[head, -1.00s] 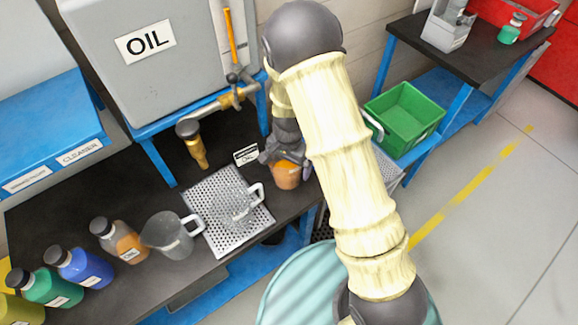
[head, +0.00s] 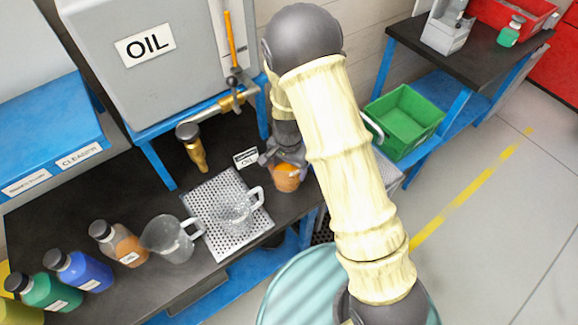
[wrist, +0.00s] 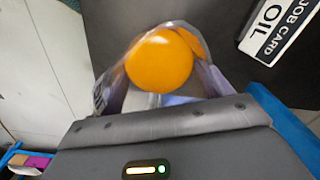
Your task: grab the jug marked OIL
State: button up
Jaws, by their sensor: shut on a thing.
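My gripper (head: 284,160) is shut on a clear jug holding orange liquid (head: 286,178) at the right end of the dark bench. In the wrist view the jug's round orange inside (wrist: 160,62) shows from above between the fingers. An empty clear jug (head: 238,212) is on the perforated tray (head: 206,204), and another clear jug (head: 170,240) is left of the tray.
A grey tank marked OIL (head: 150,75) with a brass tap (head: 196,152) stands behind the tray. Several bottles (head: 85,270) line the bench's left part. A green bin (head: 405,115) is to the right. The floor at right is open.

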jog(key=shift+r, duration=0.15)
notch_tip(320, 180, up, 10)
jog(key=b, duration=0.1)
jog(key=shift+f, duration=0.25)
dwell(0.5)
